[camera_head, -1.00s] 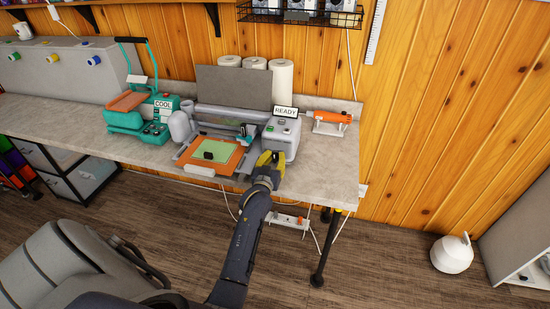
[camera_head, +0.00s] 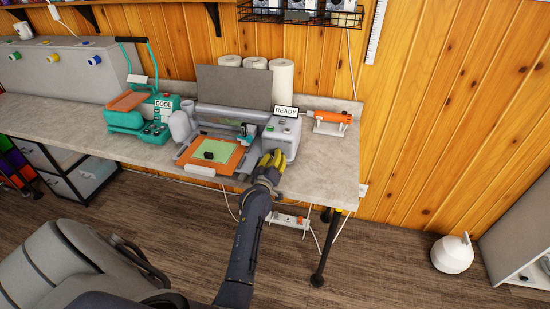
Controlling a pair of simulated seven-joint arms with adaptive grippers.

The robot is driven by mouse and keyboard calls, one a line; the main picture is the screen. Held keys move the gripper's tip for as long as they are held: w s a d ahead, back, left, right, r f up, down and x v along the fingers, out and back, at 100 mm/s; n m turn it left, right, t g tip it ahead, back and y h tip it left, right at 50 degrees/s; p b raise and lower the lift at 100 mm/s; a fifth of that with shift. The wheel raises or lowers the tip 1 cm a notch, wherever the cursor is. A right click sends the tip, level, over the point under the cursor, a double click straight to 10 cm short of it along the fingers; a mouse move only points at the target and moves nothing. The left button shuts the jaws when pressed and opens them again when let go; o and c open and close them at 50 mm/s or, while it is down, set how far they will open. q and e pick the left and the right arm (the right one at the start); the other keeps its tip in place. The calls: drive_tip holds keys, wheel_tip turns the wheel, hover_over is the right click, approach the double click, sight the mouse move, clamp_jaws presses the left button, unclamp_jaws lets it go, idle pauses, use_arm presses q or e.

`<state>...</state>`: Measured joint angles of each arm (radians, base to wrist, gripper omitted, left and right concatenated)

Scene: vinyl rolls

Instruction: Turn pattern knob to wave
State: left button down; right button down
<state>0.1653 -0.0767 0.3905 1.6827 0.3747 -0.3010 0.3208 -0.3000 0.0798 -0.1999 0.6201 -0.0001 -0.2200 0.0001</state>
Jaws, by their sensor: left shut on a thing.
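The grey cutting machine (camera_head: 284,138) stands on the workbench with a READY sign (camera_head: 286,112) on top of its right end. My left gripper (camera_head: 272,159), with yellow fingers, is at the lower front of that right end. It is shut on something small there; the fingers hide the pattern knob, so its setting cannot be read. An orange mat with a green sheet (camera_head: 212,149) lies at the machine's front, with a small black piece (camera_head: 208,155) on it. My right gripper is not in view.
A teal heat press (camera_head: 140,115) with a COOL sign stands left of the machine. An orange tool (camera_head: 333,116) rests in a white stand to the right. White rolls (camera_head: 281,80) stand behind. Bare bench top (camera_head: 325,160) lies right of the machine.

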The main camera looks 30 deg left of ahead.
use_arm(q)
drive_tip(key=shift+w+a+r+n, duration=0.1)
drive_tip(key=shift+a+r+n, duration=0.15)
drive_tip(key=shift+r, duration=0.2)
drive_tip(key=c, duration=1.4)
unclamp_jaws()
drive_tip(key=shift+c, duration=0.2)
drive_tip(key=shift+d+f, duration=0.1)
drive_tip(key=shift+f, duration=0.1)
drive_tip(key=shift+s+d+f, duration=0.1)
drive_tip(key=shift+s, duration=0.25)
drive_tip(key=v, duration=1.1)
drive_tip(key=shift+s, duration=0.2)
drive_tip(key=shift+o, duration=0.2)
drive_tip(key=shift+d, duration=0.1)
